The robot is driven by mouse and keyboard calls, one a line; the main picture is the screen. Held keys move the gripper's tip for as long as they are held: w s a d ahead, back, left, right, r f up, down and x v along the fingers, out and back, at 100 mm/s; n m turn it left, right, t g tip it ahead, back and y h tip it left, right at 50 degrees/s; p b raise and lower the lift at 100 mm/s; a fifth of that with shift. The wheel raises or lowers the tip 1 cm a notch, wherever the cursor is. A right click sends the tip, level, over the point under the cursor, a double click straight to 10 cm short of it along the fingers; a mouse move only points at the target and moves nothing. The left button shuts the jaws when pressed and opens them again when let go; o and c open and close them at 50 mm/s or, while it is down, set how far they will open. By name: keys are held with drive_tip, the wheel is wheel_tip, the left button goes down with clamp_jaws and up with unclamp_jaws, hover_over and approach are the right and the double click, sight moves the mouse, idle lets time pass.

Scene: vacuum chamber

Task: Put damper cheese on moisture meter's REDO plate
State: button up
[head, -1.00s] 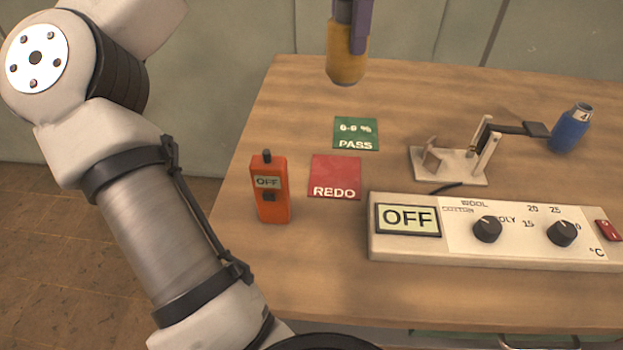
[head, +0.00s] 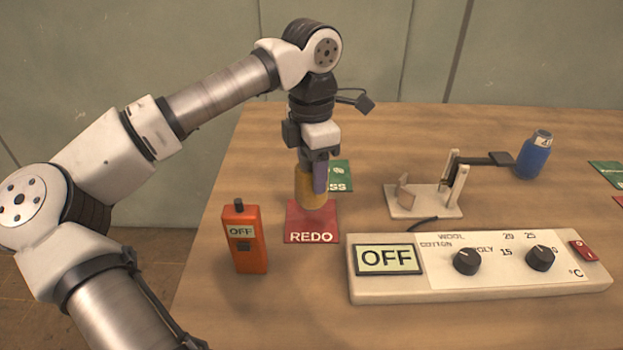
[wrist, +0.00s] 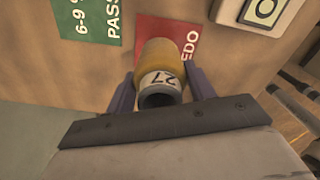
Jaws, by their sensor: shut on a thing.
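My gripper (head: 318,186) points down with its purple fingers shut on a yellow cheese (head: 305,188), a spool-shaped package. In the wrist view the cheese (wrist: 158,62) sits upright between both fingers, with a grey tube end marked 27 towards the camera. Its lower end is over the red REDO plate (head: 312,236), towards the plate's back part; I cannot tell whether it touches. A blue cheese (head: 533,157) stands at the back right, against the end of a dark arm on a small stand. No reading tells me which cheese is damper.
A green PASS plate (head: 340,176) lies behind the REDO plate. An orange handheld meter (head: 245,240) reading OFF stands to the left. A long white panel (head: 480,290) with knobs, also OFF, is front right. The small stand (head: 424,205) is behind it. More plates (head: 606,173) show at the right edge.

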drive_tip(key=shift+f, duration=1.6)
drive_tip(key=o, duration=1.1)
wheel_tip(320, 180, up, 12)
drive_tip(key=shift+r, duration=0.2)
